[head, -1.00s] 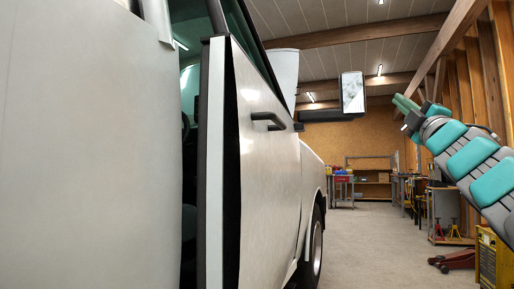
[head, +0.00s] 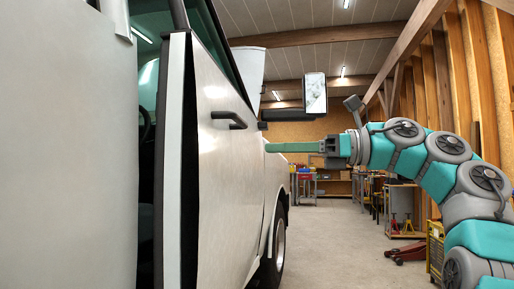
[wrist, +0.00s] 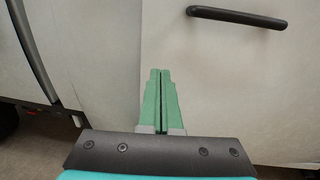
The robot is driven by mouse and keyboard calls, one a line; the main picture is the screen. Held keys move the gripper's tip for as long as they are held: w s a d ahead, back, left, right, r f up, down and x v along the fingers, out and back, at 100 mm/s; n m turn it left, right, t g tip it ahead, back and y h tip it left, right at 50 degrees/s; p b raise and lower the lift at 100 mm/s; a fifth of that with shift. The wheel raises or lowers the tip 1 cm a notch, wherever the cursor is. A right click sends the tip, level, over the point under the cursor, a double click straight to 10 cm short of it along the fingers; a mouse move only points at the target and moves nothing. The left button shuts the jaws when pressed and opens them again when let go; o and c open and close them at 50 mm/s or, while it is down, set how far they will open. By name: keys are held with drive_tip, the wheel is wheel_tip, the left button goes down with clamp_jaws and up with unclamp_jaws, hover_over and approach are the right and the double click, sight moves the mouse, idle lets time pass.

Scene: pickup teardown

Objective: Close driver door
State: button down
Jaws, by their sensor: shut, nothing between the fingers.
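The driver door (head: 218,150) is a white panel on the white pickup. In the head view it stands ajar, with its dark edge and a gap to the cab showing at the left. Its dark handle (head: 229,119) is on the outer face, and the handle also shows at the upper right of the wrist view (wrist: 237,17). My gripper (head: 268,147) is shut and empty, its green fingers pointing left toward the truck's side. In the wrist view the shut fingers (wrist: 160,72) point at the white panel, below and left of the handle. I cannot tell whether they touch it.
The side mirror (head: 315,93) sticks out beyond the door. The concrete floor (head: 335,240) right of the truck is clear. A red floor jack (head: 405,252), a yellow-framed cart (head: 436,245) and shelving stand along the wooden wall at right.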

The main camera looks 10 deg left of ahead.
approach(159, 146)
drive_tip(key=w, duration=0.4)
drive_tip(key=shift+a+f, duration=0.1)
drive_tip(key=shift+a, duration=0.05)
drive_tip(key=a, duration=0.4)
drive_tip(key=a+m+t+p, duration=0.1)
drive_tip(key=a, duration=0.3)
drive_tip(key=a+t, duration=0.1)
drive_tip(key=a, duration=0.3)
drive_tip(key=shift+a+r+p, duration=0.15)
drive_tip(key=shift+r+p, duration=0.15)
drive_tip(key=shift+p, duration=0.05)
drive_tip(key=shift+a+r+m, duration=0.1)
drive_tip(key=shift+m, duration=0.2)
drive_tip(key=shift+w+d+t, duration=0.25)
drive_tip(key=shift+w+t, duration=0.35)
drive_tip(key=shift+w, duration=0.5)
drive_tip(key=shift+m, duration=0.3)
